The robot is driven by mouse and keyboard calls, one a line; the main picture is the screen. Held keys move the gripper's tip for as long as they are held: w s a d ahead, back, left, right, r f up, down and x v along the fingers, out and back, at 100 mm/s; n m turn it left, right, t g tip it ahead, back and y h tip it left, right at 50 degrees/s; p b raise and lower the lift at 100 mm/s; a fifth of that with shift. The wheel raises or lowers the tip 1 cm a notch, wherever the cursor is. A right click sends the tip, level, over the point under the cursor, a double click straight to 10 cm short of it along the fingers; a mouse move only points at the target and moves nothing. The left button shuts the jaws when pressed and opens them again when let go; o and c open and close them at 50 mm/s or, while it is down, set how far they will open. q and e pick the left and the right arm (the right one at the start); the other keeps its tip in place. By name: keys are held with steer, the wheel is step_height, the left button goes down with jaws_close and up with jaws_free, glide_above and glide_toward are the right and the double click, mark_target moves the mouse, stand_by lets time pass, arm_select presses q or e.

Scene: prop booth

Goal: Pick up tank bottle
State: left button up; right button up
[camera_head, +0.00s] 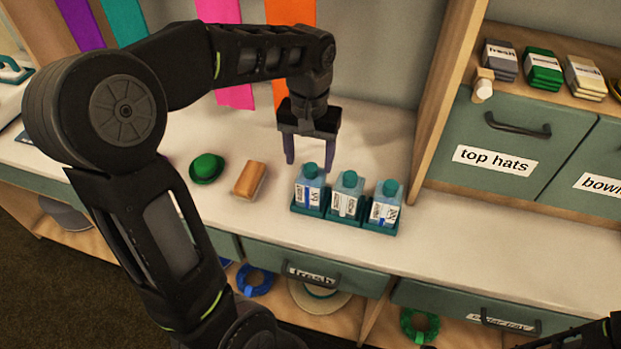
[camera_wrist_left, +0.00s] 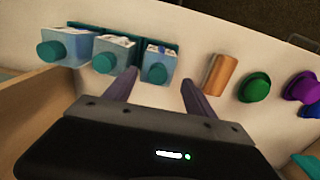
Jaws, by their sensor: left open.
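Three pale blue bottles with teal caps and white labels stand upright in a teal rack (camera_head: 344,222) on the counter: a left bottle (camera_head: 309,187), a middle bottle (camera_head: 346,197) and a right bottle (camera_head: 384,207). The label words are too small to tell which is the tank bottle. My left gripper (camera_head: 309,162) is open and empty, fingers down, just behind and above the left bottle. In the left wrist view that bottle (camera_wrist_left: 157,66) shows between and beyond the fingertips of my left gripper (camera_wrist_left: 160,80).
A green hat (camera_head: 207,167) and an orange-brown block (camera_head: 249,179) lie left of the rack. A wooden shelf unit (camera_head: 448,90) with a "top hats" drawer (camera_head: 500,150) rises to the right. The counter right of the rack is clear.

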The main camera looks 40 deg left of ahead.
mark_target(311, 181)
arm_select(q)
steer(key=shift+s+d, duration=0.1)
steer(key=shift+f, duration=1.3)
steer(key=shift+d+f+p, duration=0.1)
steer(key=shift+f+p, duration=0.35)
steer(key=shift+f, duration=2.15)
jaws_close()
step_height(311, 181, up, 10)
steer(key=shift+r, duration=0.1)
